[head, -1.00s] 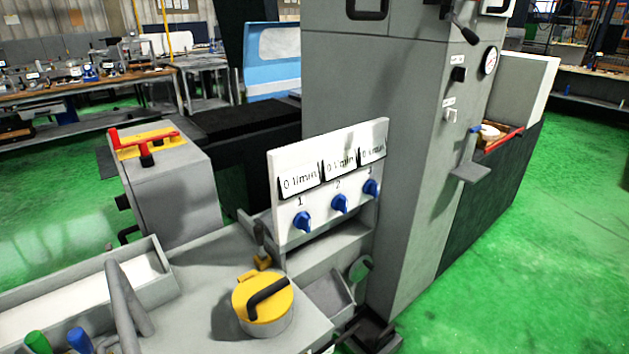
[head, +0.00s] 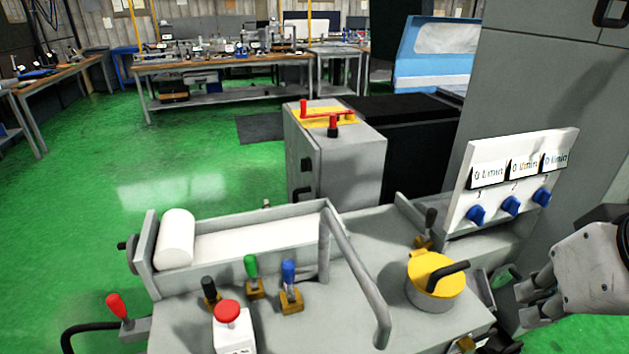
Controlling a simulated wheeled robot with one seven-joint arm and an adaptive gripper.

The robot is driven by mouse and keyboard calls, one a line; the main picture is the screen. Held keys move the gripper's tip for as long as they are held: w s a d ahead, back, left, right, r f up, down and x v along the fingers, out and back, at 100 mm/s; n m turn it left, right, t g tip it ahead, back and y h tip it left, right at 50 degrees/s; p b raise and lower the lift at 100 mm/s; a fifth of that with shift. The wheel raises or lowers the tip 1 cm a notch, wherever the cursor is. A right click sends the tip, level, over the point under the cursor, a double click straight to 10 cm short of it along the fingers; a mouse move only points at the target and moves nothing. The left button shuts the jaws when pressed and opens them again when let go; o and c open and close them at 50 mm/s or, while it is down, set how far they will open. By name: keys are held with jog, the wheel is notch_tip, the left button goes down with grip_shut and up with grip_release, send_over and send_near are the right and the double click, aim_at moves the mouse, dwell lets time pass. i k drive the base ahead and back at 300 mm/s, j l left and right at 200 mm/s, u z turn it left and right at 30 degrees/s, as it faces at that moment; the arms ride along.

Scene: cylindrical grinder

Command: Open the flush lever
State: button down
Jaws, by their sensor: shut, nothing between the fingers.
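Several small levers stand on the grey machine top in the head view: a black-handled one (head: 210,291), a green-handled one (head: 252,272) and a blue-handled one (head: 290,283), all on brass-coloured bases. Another dark-handled lever (head: 428,232) on a brass-coloured base stands behind the yellow-topped round part (head: 436,278). A red-handled lever (head: 118,308) is at the lower left. I see no label that tells which is the flush lever. My gripper (head: 528,303) is at the right edge, shut and empty, right of the yellow-topped part and apart from the levers.
A red button (head: 228,312) on a white box stands in front of the levers. A bent grey pipe (head: 355,272) rises between the levers and the yellow-topped part. A white panel (head: 512,178) with blue knobs stands above my gripper, beside a tall grey column (head: 540,90).

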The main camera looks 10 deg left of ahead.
aim_at(249, 259)
jog(key=k+u, duration=0.1)
jog(key=u, duration=0.35)
jog(key=k+j+u, duration=0.1)
jog(key=u, duration=0.35)
jog(key=k+j, duration=0.1)
jog(key=i+j, duration=0.1)
jog(key=i, duration=0.45)
jog(key=z, duration=0.05)
